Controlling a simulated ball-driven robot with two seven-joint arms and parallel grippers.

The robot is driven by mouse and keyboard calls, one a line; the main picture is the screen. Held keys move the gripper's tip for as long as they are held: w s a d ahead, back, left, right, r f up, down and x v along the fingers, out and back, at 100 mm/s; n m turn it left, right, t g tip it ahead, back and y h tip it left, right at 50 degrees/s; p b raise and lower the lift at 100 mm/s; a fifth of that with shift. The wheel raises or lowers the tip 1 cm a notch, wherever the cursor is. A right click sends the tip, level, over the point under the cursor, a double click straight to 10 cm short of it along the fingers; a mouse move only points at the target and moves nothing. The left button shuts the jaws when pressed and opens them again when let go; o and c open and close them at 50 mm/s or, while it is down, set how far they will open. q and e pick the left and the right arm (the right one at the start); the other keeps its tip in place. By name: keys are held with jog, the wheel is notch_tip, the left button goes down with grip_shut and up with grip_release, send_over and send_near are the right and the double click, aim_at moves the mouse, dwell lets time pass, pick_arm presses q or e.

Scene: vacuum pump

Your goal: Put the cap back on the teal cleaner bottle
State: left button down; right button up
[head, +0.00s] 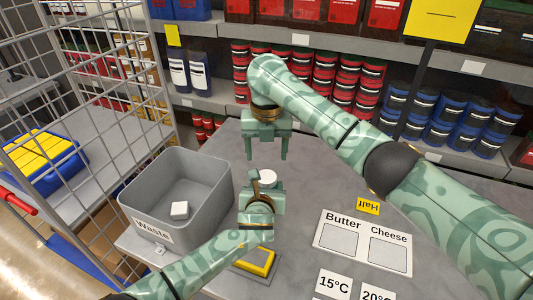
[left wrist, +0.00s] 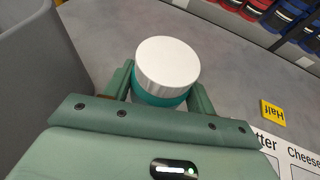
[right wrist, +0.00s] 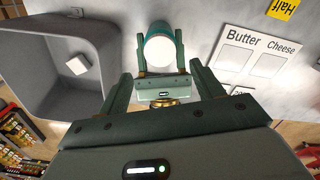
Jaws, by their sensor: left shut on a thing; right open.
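The teal cleaner bottle (left wrist: 160,97) is between the fingers of my left gripper (left wrist: 160,88), which is shut on it. A white ridged cap (left wrist: 167,62) sits on its top. In the head view the white cap (head: 267,176) shows above my left gripper (head: 262,184), and the bottle's body is mostly hidden. My right gripper (head: 266,155) is open and empty, fingers down, above and behind the bottle. In the right wrist view the cap (right wrist: 160,53) and the teal body (right wrist: 159,29) appear beyond my open right gripper (right wrist: 160,76).
A grey waste bin (head: 215,165) stands left of the bottle with a small white block (head: 180,210) inside. Butter and Cheese labels (head: 365,243) and a yellow Half tag (head: 368,207) lie to the right. A yellow item (head: 256,261) is near my left arm. Shelves stand behind.

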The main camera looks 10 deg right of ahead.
aim_at(266, 176)
jog(key=shift+f, duration=4.05)
jog(key=c, duration=1)
jog(key=m, duration=0.3)
jog(key=shift+c, duration=0.2)
